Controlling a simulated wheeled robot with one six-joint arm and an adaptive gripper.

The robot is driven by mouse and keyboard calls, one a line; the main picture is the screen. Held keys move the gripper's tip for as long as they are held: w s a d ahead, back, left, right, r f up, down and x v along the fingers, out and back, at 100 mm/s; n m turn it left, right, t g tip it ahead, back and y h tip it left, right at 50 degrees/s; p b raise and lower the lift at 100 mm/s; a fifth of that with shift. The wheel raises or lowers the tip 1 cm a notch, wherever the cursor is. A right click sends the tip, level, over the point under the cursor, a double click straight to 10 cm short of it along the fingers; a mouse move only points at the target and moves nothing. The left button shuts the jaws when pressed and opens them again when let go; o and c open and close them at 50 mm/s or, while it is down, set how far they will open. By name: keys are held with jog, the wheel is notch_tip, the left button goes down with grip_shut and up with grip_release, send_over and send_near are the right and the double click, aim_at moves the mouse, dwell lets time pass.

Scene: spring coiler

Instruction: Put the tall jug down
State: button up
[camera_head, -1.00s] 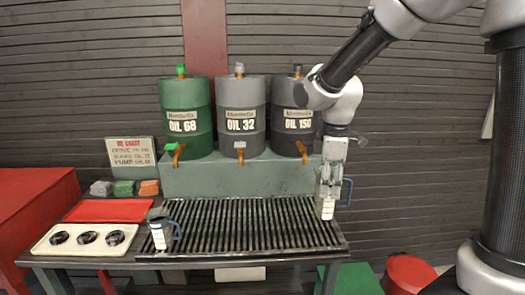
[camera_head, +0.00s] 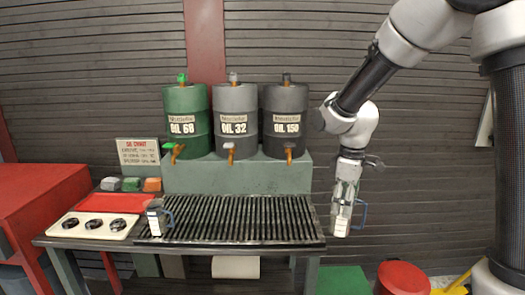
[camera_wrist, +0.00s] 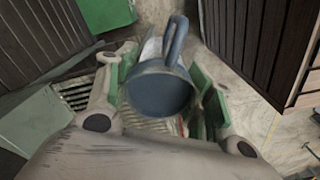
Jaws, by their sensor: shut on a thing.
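The tall jug (camera_head: 342,222) has a pale label and a blue handle on its right side. My gripper (camera_head: 346,192) is shut on it and holds it upright, just past the right end of the slatted grate (camera_head: 245,222). In the wrist view, the jug's round blue-grey top (camera_wrist: 160,92) and handle sit between the green-padded fingers of my gripper (camera_wrist: 162,75). Part of the grate shows below the fingers there. A second jug (camera_head: 155,222), with a dark handle, stands at the grate's left end.
Green (camera_head: 187,125), grey (camera_head: 234,125) and dark (camera_head: 285,125) oil drums with taps stand on a green block behind the grate. A cream tray (camera_head: 92,226) with dark round pieces lies at left. The grate's middle and right are bare. A red bin (camera_head: 403,278) stands at lower right.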

jog(key=w+d+f+m, duration=0.3)
jog(key=f+m, duration=0.3)
jog(key=f, duration=0.1)
jog(key=w+d+f+m, duration=0.3)
jog(key=f+m, duration=0.2)
jog(key=f, duration=0.3)
jog(key=shift+d+m, duration=0.4)
